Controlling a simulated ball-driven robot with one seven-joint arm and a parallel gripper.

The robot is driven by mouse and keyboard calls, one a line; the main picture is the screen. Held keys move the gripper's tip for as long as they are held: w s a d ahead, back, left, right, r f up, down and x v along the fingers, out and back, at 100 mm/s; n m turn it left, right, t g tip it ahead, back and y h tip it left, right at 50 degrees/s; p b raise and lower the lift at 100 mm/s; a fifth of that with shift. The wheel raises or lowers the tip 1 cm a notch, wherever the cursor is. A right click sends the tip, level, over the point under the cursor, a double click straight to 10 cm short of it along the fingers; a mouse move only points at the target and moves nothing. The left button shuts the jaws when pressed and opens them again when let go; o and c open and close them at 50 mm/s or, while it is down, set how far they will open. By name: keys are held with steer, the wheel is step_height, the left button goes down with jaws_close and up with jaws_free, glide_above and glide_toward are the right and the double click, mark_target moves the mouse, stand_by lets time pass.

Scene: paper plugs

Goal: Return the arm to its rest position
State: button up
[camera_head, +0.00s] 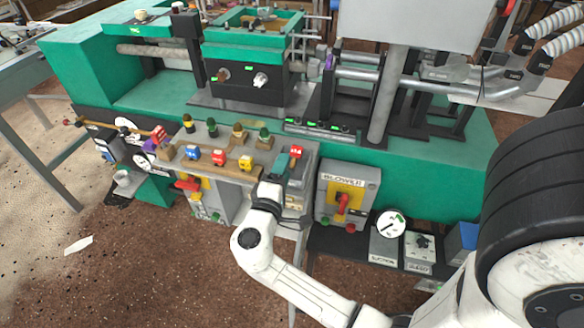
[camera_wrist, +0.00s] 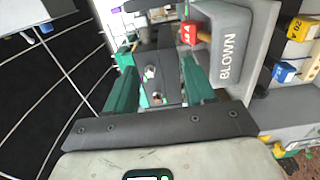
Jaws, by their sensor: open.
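My gripper (camera_head: 286,168) is at the right end of the grey control panel (camera_head: 218,146), close to a red-topped lever (camera_head: 296,152). Its white arm bends up from the lower right of the head view. In the wrist view my gripper (camera_wrist: 160,82) shows two green fingers spread apart, with no object visibly clamped between them. The red-topped lever (camera_wrist: 189,33) stands just beyond the right finger. A grey housing marked "BLOWN" (camera_wrist: 232,50) is close beside that finger; whether they touch is unclear.
The green machine (camera_head: 430,165) fills the back. Open brown floor (camera_head: 150,270) is at front left.

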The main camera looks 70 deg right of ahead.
steer(key=shift+s+a, duration=0.1)
steer(key=shift+a, duration=1.35)
